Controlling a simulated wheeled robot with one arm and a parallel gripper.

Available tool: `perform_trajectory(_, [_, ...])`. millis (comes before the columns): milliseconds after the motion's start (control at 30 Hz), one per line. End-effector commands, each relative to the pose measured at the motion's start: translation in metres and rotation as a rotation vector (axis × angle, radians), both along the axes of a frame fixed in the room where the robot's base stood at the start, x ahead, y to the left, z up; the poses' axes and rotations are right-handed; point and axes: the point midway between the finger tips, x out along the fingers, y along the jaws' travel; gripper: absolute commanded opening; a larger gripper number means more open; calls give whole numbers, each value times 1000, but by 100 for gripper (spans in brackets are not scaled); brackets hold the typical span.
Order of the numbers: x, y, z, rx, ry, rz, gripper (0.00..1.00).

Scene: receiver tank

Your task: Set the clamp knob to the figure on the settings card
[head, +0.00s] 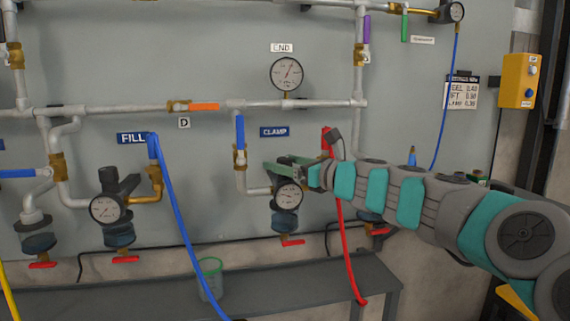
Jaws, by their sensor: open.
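The settings card (462,92) hangs at the upper right, with several lines of figures.
The FILL regulator with its gauge (107,208) is at the left. The END gauge (286,73) is above. A blue hose (180,220) and a red hose (346,250) hang in front of the panel. A grey bench (260,285) bears a clear green-rimmed cup (209,278). A yellow button box (518,80) is at the right.

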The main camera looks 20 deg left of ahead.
Motion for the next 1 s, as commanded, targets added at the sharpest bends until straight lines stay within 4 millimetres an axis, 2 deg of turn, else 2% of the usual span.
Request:
perform_trajectory(133, [0,0,0,0,-1,0,78])
perform_trajectory(833, [0,0,0,-1,0,0,0])
perform_trajectory(1000, [0,0,-1,-2,-1,-2,0])
